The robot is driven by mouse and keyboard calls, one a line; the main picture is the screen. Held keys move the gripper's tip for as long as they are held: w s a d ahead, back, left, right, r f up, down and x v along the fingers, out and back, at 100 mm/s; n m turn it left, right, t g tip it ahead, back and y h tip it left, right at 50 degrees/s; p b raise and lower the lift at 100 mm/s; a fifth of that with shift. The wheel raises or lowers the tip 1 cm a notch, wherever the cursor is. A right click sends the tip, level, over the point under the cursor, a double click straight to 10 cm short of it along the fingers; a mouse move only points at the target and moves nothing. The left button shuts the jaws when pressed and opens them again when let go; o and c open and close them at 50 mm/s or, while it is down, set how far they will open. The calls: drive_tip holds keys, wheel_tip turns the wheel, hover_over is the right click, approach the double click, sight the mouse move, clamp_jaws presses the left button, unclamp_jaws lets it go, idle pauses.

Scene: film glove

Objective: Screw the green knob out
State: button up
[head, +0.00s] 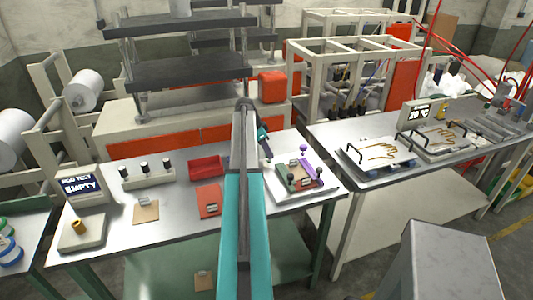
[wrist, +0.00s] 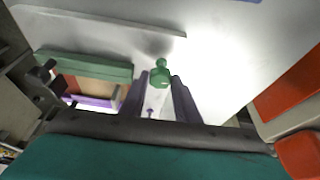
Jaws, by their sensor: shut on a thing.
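My gripper (wrist: 163,82) is shut on the green knob (wrist: 160,74), which shows between its two dark fingertips in the wrist view. The knob has a small round end and a wider faceted part. In the head view my gripper (head: 269,157) is just above the left side of a white-based fixture (head: 290,197), and the knob cannot be made out there. The fixture carries a green bar (head: 283,178), a purple bar (head: 313,172) and a brownish block between them. The green bar (wrist: 85,66) also shows left of the knob in the wrist view. I cannot tell whether the knob's thread is still engaged.
A purple knob (head: 303,148) stands up behind the fixture. A red tray (head: 206,167) and a red plate (head: 208,200) lie to the left. A sign reading EMPTY (head: 80,185) stands at the far left. A second table with glove-shaped forms (head: 378,151) stands to the right.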

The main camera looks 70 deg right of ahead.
drive_tip(key=shift+s+f, duration=0.15)
drive_tip(key=shift+s, duration=0.1)
drive_tip(key=n+t+h+b, duration=0.1)
drive_tip(key=n+b, duration=0.2)
drive_tip(key=n, duration=0.1)
drive_tip(key=shift+s+a, duration=0.1)
drive_tip(key=shift+s, duration=0.1)
drive_tip(key=n, duration=0.2)
drive_tip(key=n+t+b, duration=0.1)
drive_tip(key=n, duration=0.1)
drive_tip(key=shift+s+t+h, duration=0.15)
drive_tip(key=shift+t+h, duration=0.15)
drive_tip(key=n+t, duration=0.1)
drive_tip(key=n, duration=0.1)
drive_tip(key=n+t+b, duration=0.1)
drive_tip(key=n, duration=0.2)
drive_tip(key=shift+s, duration=0.15)
drive_tip(key=shift+d+n+t+y+b, duration=0.1)
drive_tip(key=shift+n+t+y+b, duration=0.2)
drive_tip(key=shift+n, duration=0.75)
drive_tip(key=shift+d+n+t+y+b, duration=0.15)
drive_tip(key=shift+n+t, duration=0.25)
drive_tip(key=shift+n, duration=0.65)
drive_tip(key=shift+a, duration=0.1)
drive_tip(key=shift+r, duration=0.2)
drive_tip(key=o, duration=1.1)
drive_tip(key=shift+f, duration=0.1)
drive_tip(key=shift+c, duration=0.2)
